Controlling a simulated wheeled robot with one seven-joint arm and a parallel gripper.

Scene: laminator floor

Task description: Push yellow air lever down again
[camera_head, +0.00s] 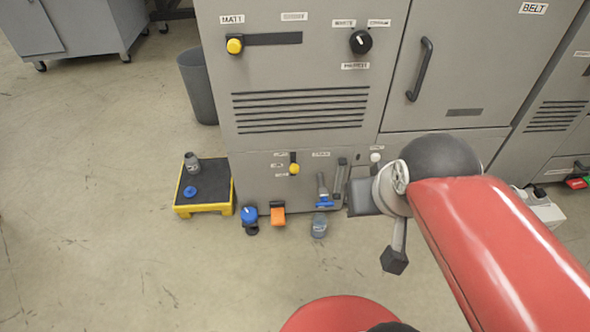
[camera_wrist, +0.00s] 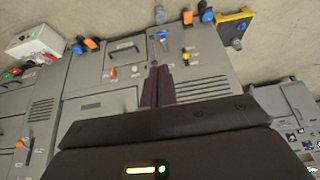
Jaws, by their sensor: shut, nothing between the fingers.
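The yellow air lever (camera_head: 294,169) is a small round knob on a short vertical black slot in the lower panel of the grey machine. The knob sits in the lower part of that slot. In the wrist view, which is turned over, the lever (camera_wrist: 187,51) shows as a small yellow-orange spot. My gripper (camera_head: 341,170) is shut and empty, to the right of the lever and apart from it. In the wrist view the two dark fingers of my gripper (camera_wrist: 157,71) lie together, pointing at the panel.
A blue-handled fitting (camera_head: 323,201) is between the lever and my gripper. Blue and orange parts (camera_head: 278,214) stick out low on the machine. A white knob (camera_head: 375,157) is at right. Open floor lies in front.

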